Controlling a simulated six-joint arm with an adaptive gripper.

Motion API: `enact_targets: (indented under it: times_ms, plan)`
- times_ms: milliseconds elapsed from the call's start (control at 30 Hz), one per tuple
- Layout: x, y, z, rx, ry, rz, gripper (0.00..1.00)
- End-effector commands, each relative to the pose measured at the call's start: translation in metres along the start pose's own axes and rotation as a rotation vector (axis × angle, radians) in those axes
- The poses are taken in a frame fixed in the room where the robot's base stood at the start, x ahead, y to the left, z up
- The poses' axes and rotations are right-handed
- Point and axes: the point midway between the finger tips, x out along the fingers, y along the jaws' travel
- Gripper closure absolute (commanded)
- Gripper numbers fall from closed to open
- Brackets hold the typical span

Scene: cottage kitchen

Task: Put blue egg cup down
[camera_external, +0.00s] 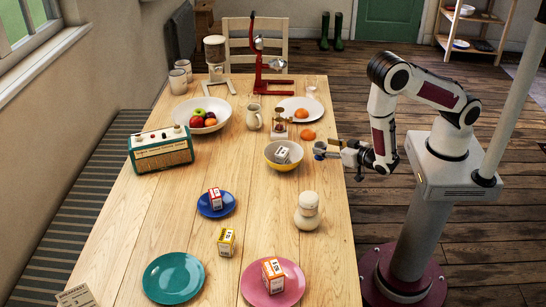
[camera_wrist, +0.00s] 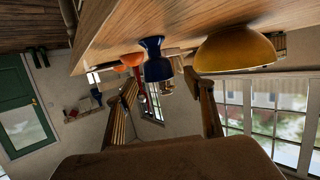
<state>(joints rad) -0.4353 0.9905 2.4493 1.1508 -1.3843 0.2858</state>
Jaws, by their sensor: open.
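The blue egg cup (camera_external: 320,150) stands on the wooden table near its right edge, just right of the yellow bowl. In the wrist view, which is upside down, the blue egg cup (camera_wrist: 156,68) appears upright with one end against the tabletop. My gripper (camera_external: 336,153) is at the table's right edge, directly beside the cup. In the wrist view my gripper (camera_wrist: 160,84) is open, its two fingers spread apart on either side of the cup. I cannot tell whether either fingertip touches it.
The yellow bowl (camera_external: 284,164), holding a small box, is close left of the cup. An orange (camera_external: 308,134) and a glass timer (camera_external: 280,124) are behind. A cream lidded jar (camera_external: 308,211) stands in front. Table space between bowl and jar is clear.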

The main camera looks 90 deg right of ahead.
Motion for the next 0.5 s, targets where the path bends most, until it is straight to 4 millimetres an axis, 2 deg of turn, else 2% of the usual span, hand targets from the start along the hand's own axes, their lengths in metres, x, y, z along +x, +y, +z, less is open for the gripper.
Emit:
enact_targets:
  times_ms: [233,500]
  plan:
    - [0.021,0.002,0.0,0.0,-0.001,0.003,0.47]
    - [0.03,0.001,0.0,-0.001,-0.001,0.001,0.47]
